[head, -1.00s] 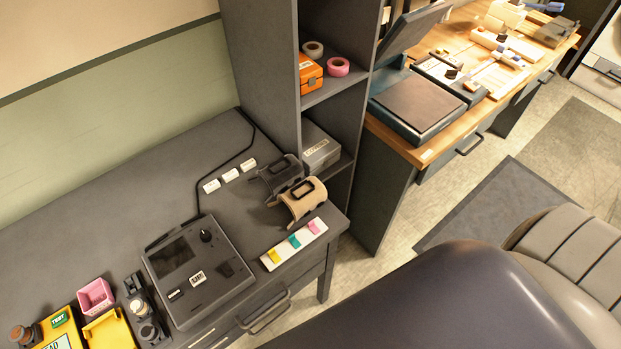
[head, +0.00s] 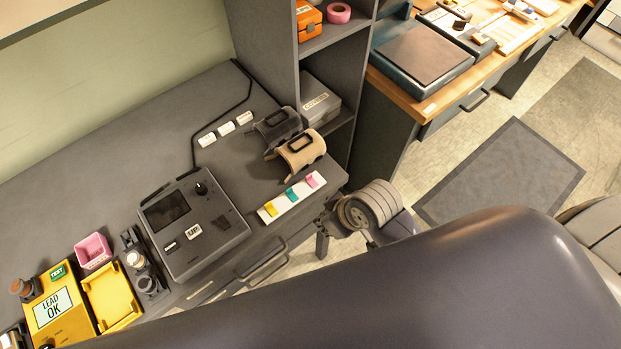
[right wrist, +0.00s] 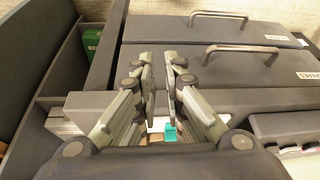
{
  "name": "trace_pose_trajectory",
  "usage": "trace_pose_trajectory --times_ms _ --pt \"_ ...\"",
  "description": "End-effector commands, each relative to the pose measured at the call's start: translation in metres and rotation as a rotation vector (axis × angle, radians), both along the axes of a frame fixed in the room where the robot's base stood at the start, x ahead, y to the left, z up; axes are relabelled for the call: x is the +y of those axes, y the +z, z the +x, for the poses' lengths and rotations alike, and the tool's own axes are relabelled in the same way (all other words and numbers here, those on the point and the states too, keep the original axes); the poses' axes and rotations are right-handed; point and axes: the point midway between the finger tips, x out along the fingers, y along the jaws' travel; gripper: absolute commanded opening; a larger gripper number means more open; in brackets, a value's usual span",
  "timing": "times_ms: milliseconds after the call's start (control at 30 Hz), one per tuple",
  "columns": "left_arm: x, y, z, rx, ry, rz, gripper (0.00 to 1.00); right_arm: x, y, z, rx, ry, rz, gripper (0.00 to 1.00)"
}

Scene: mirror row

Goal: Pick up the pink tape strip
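The pink tape strip (head: 313,180) lies at the right end of a white card (head: 276,207), beside a teal strip (head: 292,195) and a yellow strip (head: 270,209), near the grey desk's front right corner. My right arm shows just off that corner in the head view; its fingers are hard to make out there. In the right wrist view my right gripper (right wrist: 160,75) has its fingers apart with a narrow gap and nothing held between them. A teal strip (right wrist: 170,133) shows below the gap; I cannot make out the pink strip there. My left gripper is out of view.
Two curved holders, one black (head: 277,128) and one tan (head: 300,153), stand just behind the card. A dark console (head: 197,228) is to its left. A shelf unit rises behind. Drawer handles (right wrist: 238,50) show in the right wrist view.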

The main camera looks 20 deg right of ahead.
Motion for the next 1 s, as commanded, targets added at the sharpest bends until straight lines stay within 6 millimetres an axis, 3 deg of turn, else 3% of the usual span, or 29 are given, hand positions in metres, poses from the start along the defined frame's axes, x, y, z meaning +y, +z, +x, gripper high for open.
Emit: trace_pose_trajectory --times_ms 33,100,400,567,767,1000 --pt "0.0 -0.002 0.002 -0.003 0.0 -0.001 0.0 0.011 0.022 0.006 -0.031 0.062 0.011 0.1" --pt "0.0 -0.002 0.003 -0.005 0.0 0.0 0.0 0.025 0.033 0.014 -0.045 0.149 0.018 0.1" --pt "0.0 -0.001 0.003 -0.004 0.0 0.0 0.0 0.075 0.061 0.046 -0.098 0.531 0.002 0.1" --pt "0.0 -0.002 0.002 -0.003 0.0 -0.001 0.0 0.09 0.075 0.062 -0.11 0.791 -0.059 0.1" --pt "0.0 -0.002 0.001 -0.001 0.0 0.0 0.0 0.082 0.092 0.081 -0.076 1.087 -0.177 0.1" --pt "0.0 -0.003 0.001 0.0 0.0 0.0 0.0 0.043 0.116 0.106 0.026 1.333 -0.321 0.1"
